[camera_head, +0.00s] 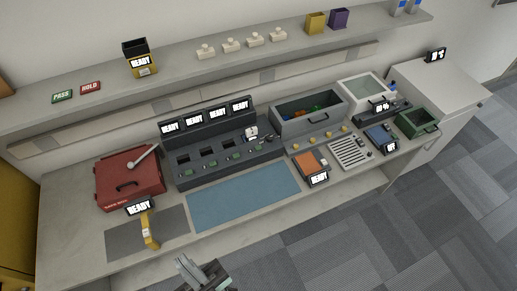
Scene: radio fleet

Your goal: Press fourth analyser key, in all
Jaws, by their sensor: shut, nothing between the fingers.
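A dark grey bank (222,143) stands at the back of the bench, and I take it for the analyser. It has a row of READY screens, dark bays below them and small green keys along the front. The rightmost green key (262,146) lies in front of the rightmost bay. A small white-and-dark item (251,133) stands at that bay. My gripper (190,264) is at the bottom edge of the view, shut and empty, in front of the bench and well away from the bank. Its lower part is cut off.
A blue mat (243,195) lies before the bank. A red case (130,178) and a yellow READY device (150,230) are left. A grey bin (308,107), orange device (310,162), slotted tray (350,154) and green bin (417,122) are right. A shelf (180,72) runs above.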

